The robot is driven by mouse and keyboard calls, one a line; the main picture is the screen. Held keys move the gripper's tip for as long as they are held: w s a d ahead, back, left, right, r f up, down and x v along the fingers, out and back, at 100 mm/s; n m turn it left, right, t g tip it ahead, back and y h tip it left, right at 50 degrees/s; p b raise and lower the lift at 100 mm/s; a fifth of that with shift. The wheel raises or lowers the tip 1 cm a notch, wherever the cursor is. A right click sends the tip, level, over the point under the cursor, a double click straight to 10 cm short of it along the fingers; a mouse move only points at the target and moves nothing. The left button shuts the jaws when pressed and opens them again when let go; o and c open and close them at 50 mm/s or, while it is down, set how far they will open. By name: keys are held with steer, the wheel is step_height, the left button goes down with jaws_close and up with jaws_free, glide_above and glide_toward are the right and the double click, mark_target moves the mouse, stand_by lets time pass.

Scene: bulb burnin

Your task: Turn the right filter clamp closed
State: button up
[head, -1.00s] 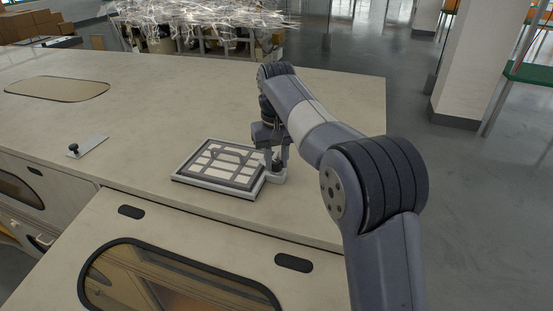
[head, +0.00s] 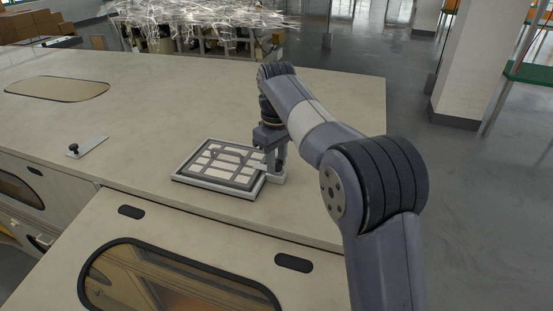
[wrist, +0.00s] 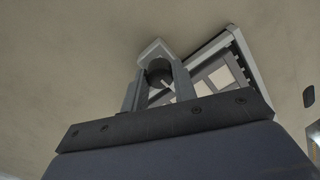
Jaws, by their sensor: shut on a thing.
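The filter (head: 216,167), a pale gridded panel in a grey frame, lies flat on the beige cabinet top. The right filter clamp (head: 277,180) shows as a light grey piece at the filter's right edge, partly hidden by my gripper (head: 275,165). My gripper points down over the clamp. In the wrist view my gripper (wrist: 159,77) has its two fingers on either side of the clamp's dark round knob (wrist: 158,72), shut on it. The clamp's pale bar (wrist: 153,47) sticks out past the fingertips. Part of the filter (wrist: 222,78) shows to the right of the fingers.
A small grey plate with a black knob (head: 73,148) lies on the cabinet top, left of and apart from the filter. The beige cabinet top (head: 180,100) is clear around the filter. A dark-framed window (head: 180,285) is set in the lower panel in front.

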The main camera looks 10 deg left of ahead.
steer(key=o, duration=1)
step_height(320, 180, up, 11)
steer(key=shift+f, duration=0.15)
stand_by(0.4)
steer(key=shift+f, duration=0.1)
steer(key=shift+f, duration=5.3)
steer(key=shift+r, duration=0.15)
